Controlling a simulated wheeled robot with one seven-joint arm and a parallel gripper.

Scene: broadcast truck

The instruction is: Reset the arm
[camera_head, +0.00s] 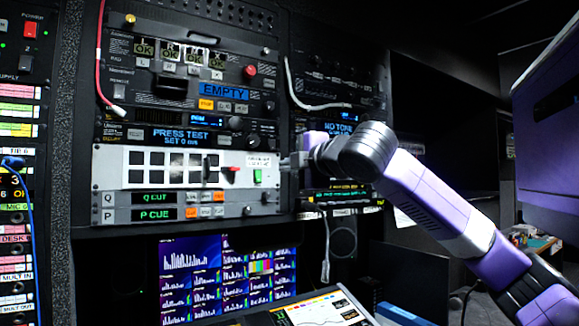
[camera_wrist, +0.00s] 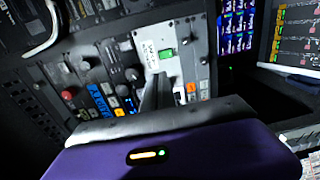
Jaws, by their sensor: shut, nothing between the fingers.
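My purple and grey arm (camera_head: 425,195) reaches in from the right in the head view. My gripper (camera_head: 285,162) points left at the right end of the white switch panel (camera_head: 130,160), close to its green button (camera_head: 257,176). I cannot tell whether it touches the panel. In the wrist view my gripper (camera_wrist: 158,92) shows as dark fingers together, with nothing between them. The green button (camera_wrist: 166,54) and a white label lie just beyond the fingertips. The wrist housing hides the lower part of that view.
Rack units with knobs and displays surround the panel, including a blue EMPTY label (camera_head: 224,91). A white cable (camera_head: 300,92) hangs right of it, a red cable (camera_head: 99,60) at left. Monitors (camera_head: 230,275) sit below. A dark open space lies behind my arm.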

